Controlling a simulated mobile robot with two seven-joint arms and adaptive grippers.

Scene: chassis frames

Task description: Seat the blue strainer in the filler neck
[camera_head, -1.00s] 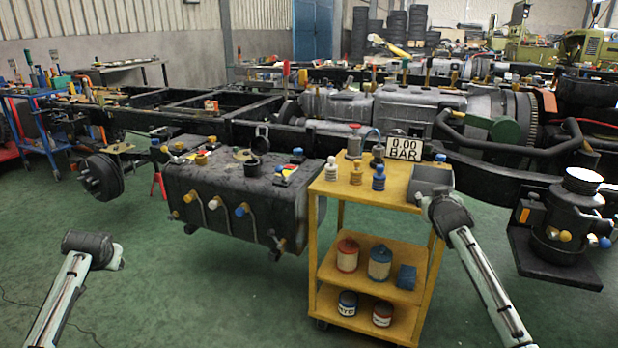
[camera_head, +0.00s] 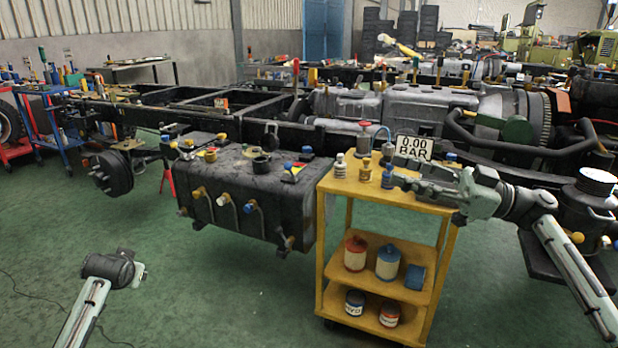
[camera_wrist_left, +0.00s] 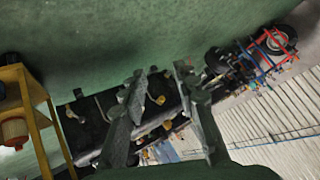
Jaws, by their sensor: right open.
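The black tank (camera_head: 265,205) sits under the truck frame. A dark round filler neck (camera_head: 261,164) stands open on its top. I cannot single out the blue strainer; a blue-capped bottle (camera_head: 388,176) and a blue cap on the tank (camera_head: 307,150) show, but neither is clearly a strainer. My left arm is low at the left, away from the tank. In the left wrist view, my left gripper (camera_wrist_left: 160,78) has its fingers apart and nothing between them.
A wheel hub (camera_head: 108,171) is left of the tank.

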